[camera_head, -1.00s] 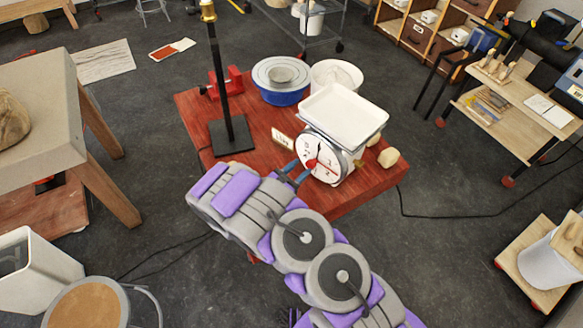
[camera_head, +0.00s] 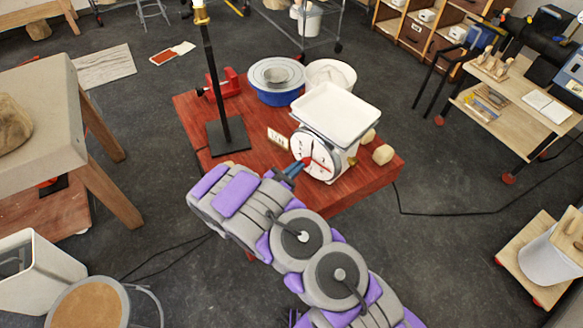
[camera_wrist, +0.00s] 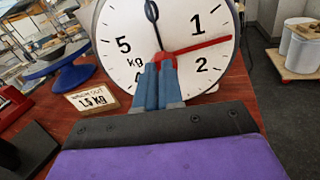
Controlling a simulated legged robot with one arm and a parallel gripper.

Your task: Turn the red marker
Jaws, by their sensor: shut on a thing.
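The weighing scale (camera_head: 322,150) stands on the red table with its round white dial facing my gripper. In the wrist view the dial (camera_wrist: 115,20) shows the numbers 1, 2, 4 and 5. The red marker (camera_wrist: 205,47) points right and slightly up, between 1 and 2. A dark blue needle (camera_wrist: 153,22) points nearly straight up. My gripper (camera_wrist: 158,70) has its blue fingers together on the red hub of the marker at the dial's middle. The hub is partly hidden by the fingers. In the head view the gripper (camera_head: 297,168) reaches the dial.
A card (camera_wrist: 92,98) reading 1.5 KG stands left of the dial. Beige lumps (camera_head: 383,154) lie right of the scale.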

